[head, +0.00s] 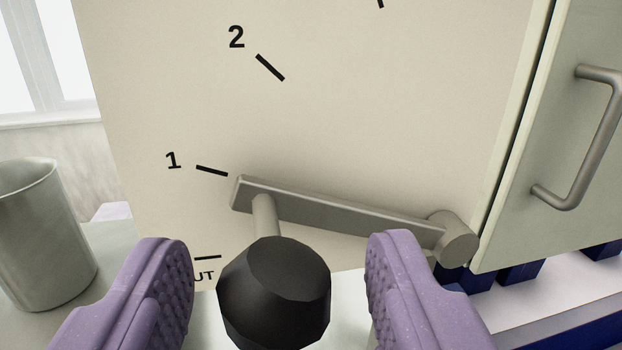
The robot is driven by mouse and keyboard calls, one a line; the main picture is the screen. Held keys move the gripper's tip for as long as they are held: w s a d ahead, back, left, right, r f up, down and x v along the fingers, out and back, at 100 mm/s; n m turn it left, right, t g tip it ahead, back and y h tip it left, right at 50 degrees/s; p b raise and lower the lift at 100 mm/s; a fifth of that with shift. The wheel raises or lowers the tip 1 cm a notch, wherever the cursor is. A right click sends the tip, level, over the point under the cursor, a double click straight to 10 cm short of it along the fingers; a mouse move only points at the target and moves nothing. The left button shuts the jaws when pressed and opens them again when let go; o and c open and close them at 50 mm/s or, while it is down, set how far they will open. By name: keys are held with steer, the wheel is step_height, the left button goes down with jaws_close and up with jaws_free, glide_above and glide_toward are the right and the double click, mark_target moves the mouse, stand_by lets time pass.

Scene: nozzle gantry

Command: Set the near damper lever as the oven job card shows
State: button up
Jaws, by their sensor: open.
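The damper lever (340,214) is a flat grey bar on a cream panel (380,110). It turns on a round pivot (455,240) at its right end. Its left end points at or very near the mark labelled 1 (212,171). A black faceted knob (273,295) stands out from the lever's left end on a short stem. My gripper (273,270) has purple ribbed fingers, open, one on each side of the knob with gaps showing. The mark 2 (269,67) is higher up, and a partly hidden mark ending in "UT" is lower. No job card is visible.
A grey metal beaker (42,235) stands at the left. A pale cabinet door with a bar handle (590,140) is at the right. Dark blue blocks (520,270) sit below it. A window is at the upper left.

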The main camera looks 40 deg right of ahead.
steer(key=shift+x, duration=0.85)
steer(key=shift+w+r, duration=0.1)
jaws_close()
